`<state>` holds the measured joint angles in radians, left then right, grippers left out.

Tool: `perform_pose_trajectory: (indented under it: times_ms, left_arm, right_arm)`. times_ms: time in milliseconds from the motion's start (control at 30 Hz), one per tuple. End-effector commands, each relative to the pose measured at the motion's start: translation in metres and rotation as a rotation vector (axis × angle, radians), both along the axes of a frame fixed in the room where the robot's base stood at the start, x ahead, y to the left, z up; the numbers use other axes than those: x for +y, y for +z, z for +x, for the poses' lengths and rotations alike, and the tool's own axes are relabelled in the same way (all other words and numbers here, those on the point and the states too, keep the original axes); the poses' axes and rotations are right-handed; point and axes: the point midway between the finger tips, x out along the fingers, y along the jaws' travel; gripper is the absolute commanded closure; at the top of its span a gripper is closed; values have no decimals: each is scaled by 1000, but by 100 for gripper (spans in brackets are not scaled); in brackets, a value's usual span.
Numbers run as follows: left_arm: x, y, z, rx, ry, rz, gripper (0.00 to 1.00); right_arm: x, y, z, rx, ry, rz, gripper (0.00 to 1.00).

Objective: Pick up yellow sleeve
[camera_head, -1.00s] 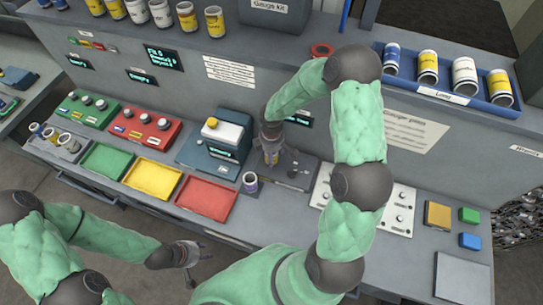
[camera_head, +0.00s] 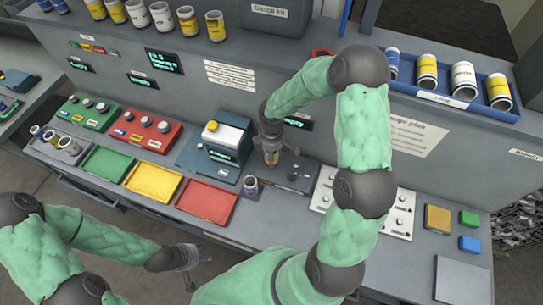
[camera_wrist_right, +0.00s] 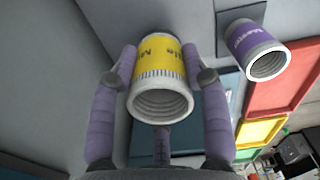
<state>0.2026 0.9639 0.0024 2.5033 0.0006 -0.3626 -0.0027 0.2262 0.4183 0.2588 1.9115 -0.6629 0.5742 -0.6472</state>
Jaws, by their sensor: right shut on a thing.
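The yellow sleeve (camera_wrist_right: 160,62) is a short yellow cylinder with dark lettering and a ribbed white open end. In the head view my right gripper (camera_head: 271,150) points down at the bench, and the sleeve (camera_head: 270,158) shows only partly between the fingers. A purple-banded sleeve (camera_wrist_right: 258,48) stands apart, beside the held one; it also shows in the head view (camera_head: 250,185). My left gripper (camera_head: 195,268) hangs empty in front of the bench, fingers apart.
Red (camera_head: 207,201), yellow (camera_head: 153,180) and green (camera_head: 106,163) trays lie left of the right gripper. A blue-grey device (camera_head: 213,145) stands close on its left. A white knob panel (camera_head: 400,212) lies right. The upper shelf holds several sleeves and a blue tray (camera_head: 450,104).

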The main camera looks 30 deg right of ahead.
Motion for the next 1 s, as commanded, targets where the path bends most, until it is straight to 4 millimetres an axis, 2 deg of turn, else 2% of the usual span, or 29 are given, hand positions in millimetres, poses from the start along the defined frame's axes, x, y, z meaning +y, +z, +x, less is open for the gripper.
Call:
perform_pose_trajectory:
  times_ms: [333, 500, 700, 1000]
  left_arm:
    - [0, 6, 0, 0, 0, 0, 60]
    - [0, 5, 0, 0, 0, 0, 60]
    - [0, 5, 0, 0, 0, 0, 60]
    - [0, 6, 0, 0, 0, 0, 60]
  right_arm:
    - [28, 67, -44, -7, 2, 0, 100]
    - [47, 80, -76, -4, 4, 0, 100]
    - [63, 93, -102, -4, 2, 0, 100]
    - [73, 101, -119, -1, 1, 0, 100]
